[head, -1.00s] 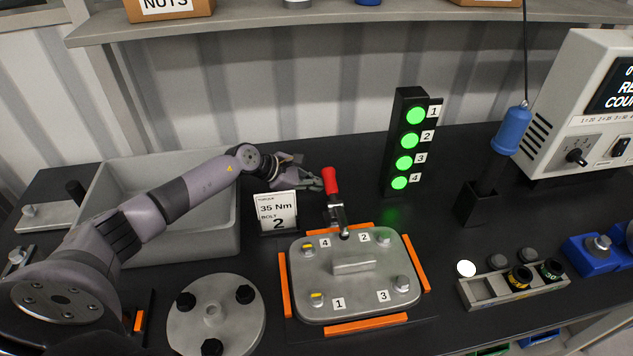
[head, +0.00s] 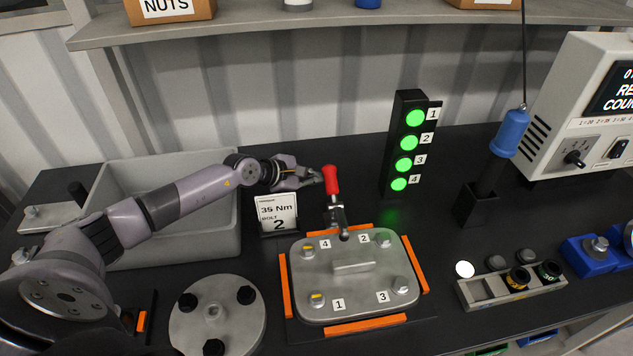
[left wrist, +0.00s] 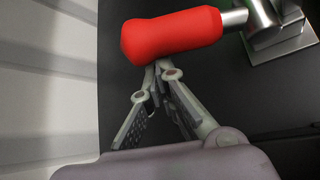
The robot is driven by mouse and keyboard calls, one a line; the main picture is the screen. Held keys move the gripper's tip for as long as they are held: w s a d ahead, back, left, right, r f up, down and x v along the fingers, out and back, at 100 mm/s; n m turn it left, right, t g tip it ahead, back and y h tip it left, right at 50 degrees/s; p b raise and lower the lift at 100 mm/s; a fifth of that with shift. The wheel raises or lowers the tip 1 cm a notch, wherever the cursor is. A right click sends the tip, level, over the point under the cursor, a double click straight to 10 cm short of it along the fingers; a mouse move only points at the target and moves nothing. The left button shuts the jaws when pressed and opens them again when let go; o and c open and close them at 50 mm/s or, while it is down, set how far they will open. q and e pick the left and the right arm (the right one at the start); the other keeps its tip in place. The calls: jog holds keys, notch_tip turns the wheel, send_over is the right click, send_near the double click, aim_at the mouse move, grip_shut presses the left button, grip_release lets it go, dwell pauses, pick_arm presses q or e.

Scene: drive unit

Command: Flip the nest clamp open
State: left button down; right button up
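The nest clamp's red handle (head: 331,180) stands upright behind the grey cover plate (head: 310,262). Its metal arm (head: 338,215) reaches the plate's back edge. My left gripper (head: 318,176) is just left of the red handle, near its upper part. In the left wrist view the red handle (left wrist: 175,35) lies across the top, and the gripper's fingertips (left wrist: 164,68) come together right at its edge. Nothing shows between the fingers; whether the tips touch the handle I cannot tell. My right gripper is not in view.
A torque card (head: 277,213) stands below my left wrist, before a grey bin (head: 150,250). A light tower (head: 405,145) with green lamps stands behind right of the clamp. A round flange (head: 215,320) lies front left.

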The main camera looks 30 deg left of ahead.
pick_arm(q)
jog(key=r, duration=0.1)
jog(key=p, duration=0.1)
jog(key=r, duration=0.1)
jog(key=shift+s+d+r, duration=0.3)
jog(key=shift+s+r, duration=0.05)
jog(key=shift+s+d+r+p, duration=0.2)
jog(key=shift+s+r+p, duration=0.05)
jog(key=shift+r+p, duration=0.15)
jog(key=shift+s+d+r+p, duration=0.15)
jog(key=shift+s+r+p, duration=0.05)
jog(key=shift+r+p, duration=0.2)
jog(key=shift+s+d+r+p, duration=0.35)
jog(key=shift+s+r, duration=0.1)
jog(key=shift+s, duration=0.05)
jog(key=shift+s+d+r, duration=0.25)
jog(key=shift+s+d, duration=0.05)
jog(key=shift+s, duration=0.1)
send_near(325, 172)
jog(key=s+r, duration=0.3)
jog(key=s, duration=0.1)
jog(key=shift+s+a+r, duration=0.25)
jog(key=shift+s+r, duration=0.1)
jog(key=shift+s, duration=0.05)
